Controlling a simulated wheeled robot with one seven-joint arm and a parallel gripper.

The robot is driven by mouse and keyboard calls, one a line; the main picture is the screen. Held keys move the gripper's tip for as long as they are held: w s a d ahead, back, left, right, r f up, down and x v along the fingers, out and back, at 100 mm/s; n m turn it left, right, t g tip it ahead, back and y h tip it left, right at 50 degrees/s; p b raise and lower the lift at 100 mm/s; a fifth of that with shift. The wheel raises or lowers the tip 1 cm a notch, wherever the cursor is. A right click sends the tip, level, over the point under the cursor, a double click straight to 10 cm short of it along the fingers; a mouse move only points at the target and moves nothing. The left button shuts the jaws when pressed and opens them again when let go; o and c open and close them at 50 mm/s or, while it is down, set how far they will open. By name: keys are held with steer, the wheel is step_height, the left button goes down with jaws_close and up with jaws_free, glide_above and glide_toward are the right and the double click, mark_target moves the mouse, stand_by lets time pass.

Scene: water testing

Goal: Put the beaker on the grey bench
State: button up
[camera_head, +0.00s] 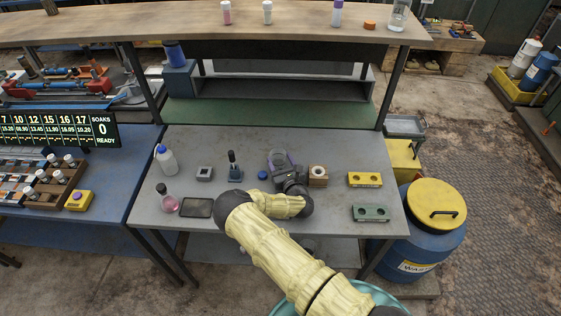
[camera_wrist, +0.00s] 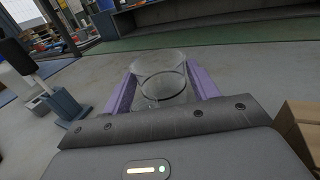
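The beaker (camera_wrist: 162,78) is clear glass and stands upright between the purple fingers of my gripper (camera_wrist: 162,92) in the wrist view. The fingers lie against its two sides, and the dark gripper body hides part of its base. In the head view the beaker (camera_head: 277,157) shows small at the end of my arm, with my gripper (camera_head: 283,161) around it. Both are over the grey bench (camera_head: 240,143). I cannot tell whether its base touches the top.
A stirrer-like device (camera_head: 235,170), a blue cap (camera_head: 262,175) and a wooden block (camera_head: 318,176) are near my gripper. A white bottle (camera_head: 167,161), pink flask (camera_head: 168,201) and dark tray (camera_head: 198,207) are left; yellow (camera_head: 364,180) and green (camera_head: 371,213) holders right. The bench's back strip is clear.

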steer(key=shift+o, duration=0.9)
steer(key=shift+r, duration=0.15)
steer(key=b+v, duration=0.2)
steer(key=v, duration=0.9)
steer(key=shift+s+d, duration=0.1)
steer(key=shift+s, duration=0.4)
